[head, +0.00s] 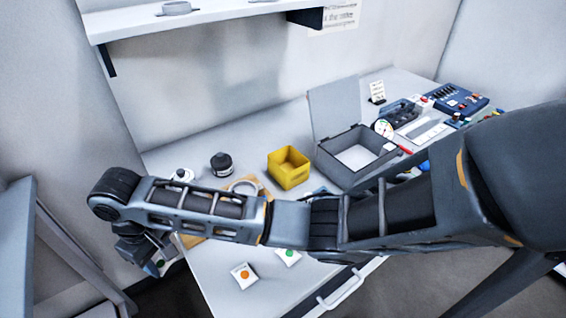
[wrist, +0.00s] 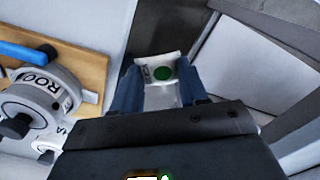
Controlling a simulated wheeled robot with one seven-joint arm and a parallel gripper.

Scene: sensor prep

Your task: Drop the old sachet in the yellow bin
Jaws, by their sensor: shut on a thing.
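My gripper hangs at the left end of my arm in the head view (head: 155,266), beyond the table's left front edge. In the wrist view, my gripper (wrist: 160,88) is shut on a small white sachet with a green dot (wrist: 162,72), held between its blue fingers. The yellow bin (head: 289,168) stands upright on the table, right of and well apart from my gripper. Another sachet with a green dot (head: 288,257) and one with an orange dot (head: 244,276) lie near the table's front. I cannot read which sachet is old.
A dark open case (head: 352,158) stands right of the bin. A black-capped jar (head: 221,164) stands left of it. A wooden board (wrist: 88,72) with a round labelled part (wrist: 40,98) shows in the wrist view. My arm crosses above the table and hides part of it.

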